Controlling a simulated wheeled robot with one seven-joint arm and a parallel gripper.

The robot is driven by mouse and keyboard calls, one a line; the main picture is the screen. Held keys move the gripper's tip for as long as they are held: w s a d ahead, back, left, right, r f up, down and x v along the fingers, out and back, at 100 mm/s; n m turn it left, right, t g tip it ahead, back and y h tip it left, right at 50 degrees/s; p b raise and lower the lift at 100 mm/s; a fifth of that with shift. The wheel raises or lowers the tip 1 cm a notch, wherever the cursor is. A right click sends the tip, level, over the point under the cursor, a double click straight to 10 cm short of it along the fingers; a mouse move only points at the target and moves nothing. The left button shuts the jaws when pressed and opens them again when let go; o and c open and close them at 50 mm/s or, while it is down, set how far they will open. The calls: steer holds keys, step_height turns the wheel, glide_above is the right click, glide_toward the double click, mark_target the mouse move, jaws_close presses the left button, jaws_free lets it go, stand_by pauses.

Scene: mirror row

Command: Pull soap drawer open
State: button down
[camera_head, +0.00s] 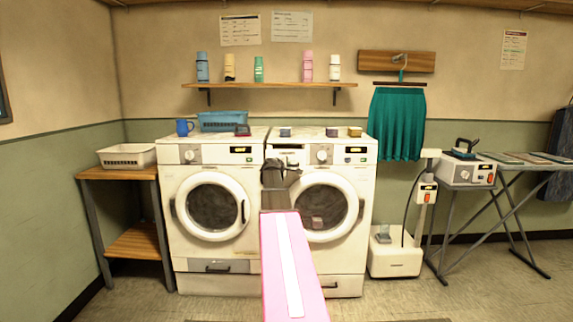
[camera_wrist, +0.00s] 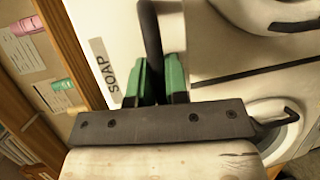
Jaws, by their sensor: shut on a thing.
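The soap drawer front (camera_wrist: 115,35) is a white panel with a "SOAP" label (camera_wrist: 103,65) in the wrist view. Its dark bar handle (camera_wrist: 151,28) runs between the green pads of my gripper (camera_wrist: 156,82), which is shut on it. In the head view, the drawer is at the upper left of the right washer (camera_head: 345,256), and my gripper (camera_head: 280,170) is in front of that corner. My arm and gripper hide part of the washer front. I cannot tell how far the drawer stands out.
The right washer's round door (camera_head: 324,208) is just right of my gripper. The left washer (camera_head: 212,205) stands beside it. A blue basket (camera_head: 222,121) and small items are on top. A wooden side table (camera_head: 118,174) is left; an ironing board (camera_head: 525,168) is right.

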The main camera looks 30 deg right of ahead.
steer(key=s+a, duration=0.1)
steer(key=s, duration=0.2)
steer(key=shift+a, duration=0.4)
steer(key=c, duration=1.4)
jaws_free()
steer(key=shift+w, duration=0.1)
steer(key=v, duration=1.1)
steer(key=shift+d, duration=0.1)
